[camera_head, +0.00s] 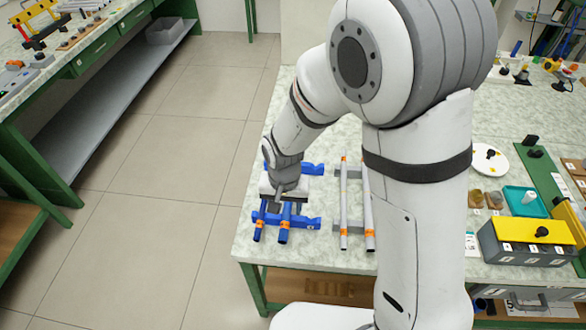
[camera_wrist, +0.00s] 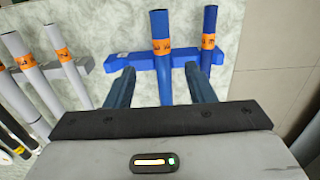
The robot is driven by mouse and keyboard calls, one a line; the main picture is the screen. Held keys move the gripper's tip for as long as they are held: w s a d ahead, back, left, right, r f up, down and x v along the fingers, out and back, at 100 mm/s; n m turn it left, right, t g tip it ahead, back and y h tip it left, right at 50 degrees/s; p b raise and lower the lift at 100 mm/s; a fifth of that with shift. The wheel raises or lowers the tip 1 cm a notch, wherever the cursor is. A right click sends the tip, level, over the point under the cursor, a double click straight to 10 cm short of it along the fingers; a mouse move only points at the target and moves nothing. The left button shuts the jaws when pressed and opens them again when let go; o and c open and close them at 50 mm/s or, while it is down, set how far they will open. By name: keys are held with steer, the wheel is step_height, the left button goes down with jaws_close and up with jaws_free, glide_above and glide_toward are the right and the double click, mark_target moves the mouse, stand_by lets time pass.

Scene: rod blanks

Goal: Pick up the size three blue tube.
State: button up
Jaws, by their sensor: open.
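Two blue tubes with orange labels lie side by side on a blue rack (camera_head: 314,223). The thicker blue tube (camera_head: 284,228) also shows in the wrist view (camera_wrist: 160,24). The thinner blue tube (camera_head: 259,225) is to the right in the wrist view (camera_wrist: 209,20). The label markings are too small to read, so I cannot tell which is size three. My gripper (camera_wrist: 160,76) is open above the rack, one finger on each side of the thicker tube, with no visible contact. In the head view my gripper (camera_head: 281,196) hides the tubes' middle.
Grey tubes (camera_head: 344,215) with orange labels lie on a grey rack (camera_head: 355,174) beside the blue one. The table's left edge is close to the blue rack, with open floor beyond.

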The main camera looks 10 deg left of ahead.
mark_target(285, 222)
steer(key=shift+a+f+p, duration=0.15)
steer(key=shift+f+p, duration=0.4)
steer(key=shift+f, duration=3.2)
steer(key=shift+c, duration=0.4)
steer(key=c, duration=0.8)
